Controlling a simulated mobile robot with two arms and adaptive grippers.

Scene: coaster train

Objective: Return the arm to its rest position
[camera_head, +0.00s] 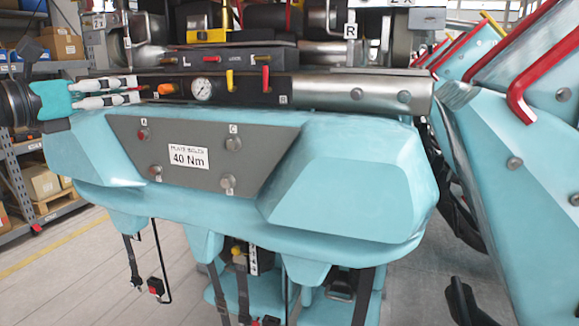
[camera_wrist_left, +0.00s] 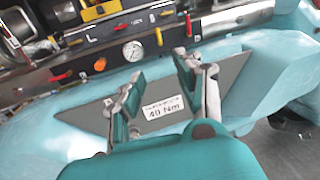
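My left gripper (camera_head: 138,90) shows at the left of the head view, with a teal body and pale fingers pointing right. Its fingers are apart with nothing between them. It is in front of the left part of the train car's upper panel, near the round gauge (camera_head: 203,89). I cannot tell whether it touches the panel. In the left wrist view, the open fingers (camera_wrist_left: 158,80) frame part of the grey plate (camera_wrist_left: 218,78) with the "40 Nm" label (camera_wrist_left: 163,107) beyond. My right gripper is not in view.
The teal train car front (camera_head: 350,180) fills the middle. Red (camera_head: 266,77) and yellow (camera_head: 229,79) levers stick out from its upper panel. A teal structure with red bars (camera_head: 535,85) stands close at right. Shelves with boxes (camera_head: 40,182) stand at left. Floor shows at lower left.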

